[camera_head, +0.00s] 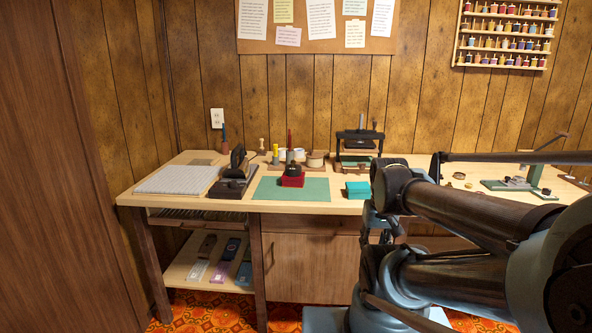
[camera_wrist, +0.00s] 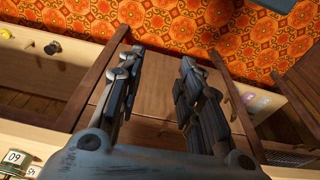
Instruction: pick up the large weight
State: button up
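I cannot tell for certain which thing is the large weight. A black rounded object (camera_head: 293,168) sits on a red block (camera_head: 292,181) on the green mat (camera_head: 312,190) of the workbench. Another dark upright piece (camera_head: 238,158) stands on a dark base to its left. My gripper (camera_wrist: 158,60) is open and empty in the wrist view, its two fingers spread apart over the wooden cabinet front, with the patterned floor beyond. In the head view my arm fills the right side, and my fingertips cannot be made out clearly.
The workbench (camera_head: 137,197) also holds a pale grey ribbed pad (camera_head: 178,179), a teal box (camera_head: 357,190) and a dark press (camera_head: 359,142). A lower shelf (camera_head: 178,274) holds several flat items.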

jog(key=shift+w+a, duration=0.2)
jog(key=shift+w, duration=0.1)
jog(key=shift+o, duration=0.6)
